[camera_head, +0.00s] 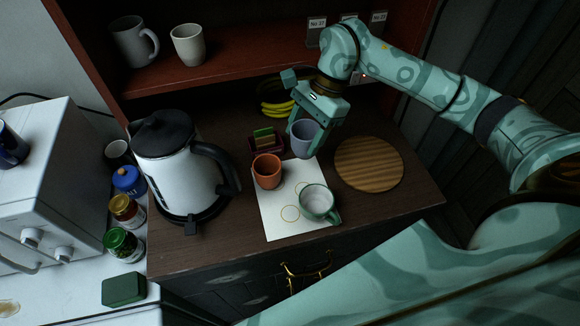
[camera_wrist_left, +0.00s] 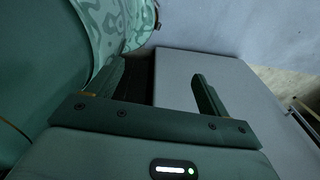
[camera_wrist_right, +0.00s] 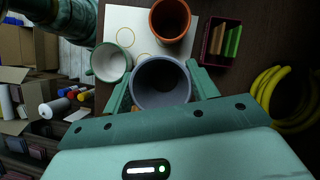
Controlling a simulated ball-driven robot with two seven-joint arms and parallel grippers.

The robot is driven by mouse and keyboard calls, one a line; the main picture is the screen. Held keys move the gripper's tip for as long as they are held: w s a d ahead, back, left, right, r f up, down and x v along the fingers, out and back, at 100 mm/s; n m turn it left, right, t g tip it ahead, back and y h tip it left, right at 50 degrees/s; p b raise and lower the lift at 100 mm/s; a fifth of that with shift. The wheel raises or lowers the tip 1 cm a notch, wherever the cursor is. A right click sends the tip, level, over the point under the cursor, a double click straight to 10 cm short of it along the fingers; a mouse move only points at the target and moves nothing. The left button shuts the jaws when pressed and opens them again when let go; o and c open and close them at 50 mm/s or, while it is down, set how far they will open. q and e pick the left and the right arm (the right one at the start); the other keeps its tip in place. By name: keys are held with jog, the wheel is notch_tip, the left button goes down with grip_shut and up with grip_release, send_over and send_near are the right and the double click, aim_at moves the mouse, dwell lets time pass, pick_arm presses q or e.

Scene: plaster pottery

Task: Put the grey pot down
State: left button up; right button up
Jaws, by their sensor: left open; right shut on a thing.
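The grey pot (camera_head: 303,140) is upright between the fingers of my right gripper (camera_head: 311,124), which is shut on it. It appears at the back right corner of a white sheet (camera_head: 272,222) with ring outlines. I cannot tell whether its base touches anything. In the right wrist view the pot (camera_wrist_right: 161,84) shows its open, empty mouth. An orange pot (camera_head: 267,172) and a green-and-white mug (camera_head: 317,203) stand on the sheet. My left gripper (camera_wrist_left: 160,85) shows only in its wrist view, open and empty, over a pale grey surface.
A round wooden board (camera_head: 369,164) lies right of the sheet. A dark red tray (camera_head: 267,147) with coloured blocks stands behind the orange pot. A kettle (camera_head: 176,170) stands left. Yellow bananas (camera_head: 277,107) lie behind. A red shelf (camera_head: 215,72) holds two cups.

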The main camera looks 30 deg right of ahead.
aim_at(305, 148)
jog(key=f, duration=0.4)
jog(key=shift+s+f, duration=0.1)
jog(key=shift+s, duration=0.2)
notch_tip(305, 148, down, 4)
jog(key=shift+w+r, duration=0.15)
jog(key=shift+r, duration=0.1)
jog(key=shift+f, duration=0.2)
pick_arm(q)
jog(key=shift+s+r, duration=0.15)
jog(key=shift+s, duration=0.4)
pick_arm(e)
jog(key=o, duration=0.7)
jog(key=shift+f, duration=0.15)
pick_arm(q)
jog(key=shift+s, duration=0.2)
pick_arm(e)
jog(key=o, duration=0.3)
